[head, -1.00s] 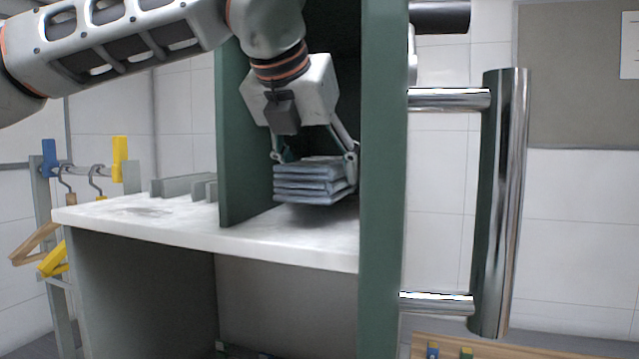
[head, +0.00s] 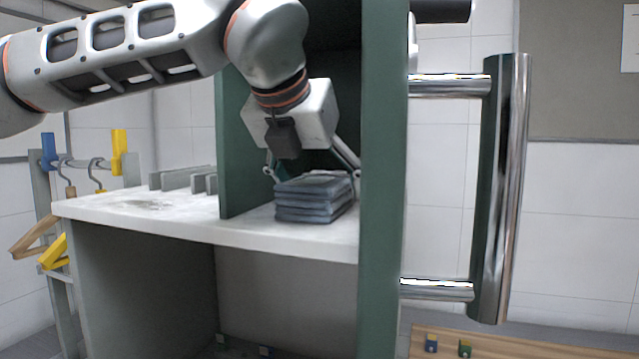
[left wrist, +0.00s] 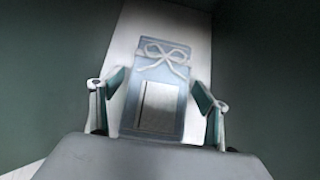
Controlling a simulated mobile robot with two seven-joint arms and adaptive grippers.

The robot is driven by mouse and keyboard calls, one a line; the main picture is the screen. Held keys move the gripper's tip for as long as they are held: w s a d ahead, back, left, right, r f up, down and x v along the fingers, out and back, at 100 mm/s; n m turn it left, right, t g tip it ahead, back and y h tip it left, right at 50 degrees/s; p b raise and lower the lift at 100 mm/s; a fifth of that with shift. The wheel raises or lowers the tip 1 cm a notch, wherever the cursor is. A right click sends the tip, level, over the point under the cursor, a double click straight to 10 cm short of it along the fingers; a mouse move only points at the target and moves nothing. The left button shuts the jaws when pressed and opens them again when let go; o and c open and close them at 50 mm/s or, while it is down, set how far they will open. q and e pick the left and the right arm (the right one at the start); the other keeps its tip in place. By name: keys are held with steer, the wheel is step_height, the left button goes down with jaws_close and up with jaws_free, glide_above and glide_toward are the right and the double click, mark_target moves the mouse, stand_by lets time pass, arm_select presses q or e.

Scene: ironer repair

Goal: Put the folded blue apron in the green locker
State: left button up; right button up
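The folded blue apron (head: 314,200) is a neat stack of layers lying flat on the white shelf inside the green locker (head: 382,180), between its two green side walls. In the left wrist view the apron (left wrist: 160,85) shows a pale bow of ties and a light pocket on top. My left gripper (head: 313,174) reaches into the locker just above and behind the apron. In the left wrist view its fingers (left wrist: 160,92) stand wide, one on each side of the apron, with gaps between. My right gripper is not in view.
A tall chrome handle (head: 500,190) stands out right of the locker. Grey dividers (head: 180,180) stand on the white shelf (head: 140,215) left of it. A rack with hangers (head: 60,190) is at far left. A wooden surface (head: 520,345) shows at lower right.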

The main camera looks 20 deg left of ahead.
arm_select(q)
steer(key=shift+r, duration=0.1)
steer(key=shift+r, duration=0.25)
steer(key=v, duration=1.2)
steer(key=shift+f, duration=0.2)
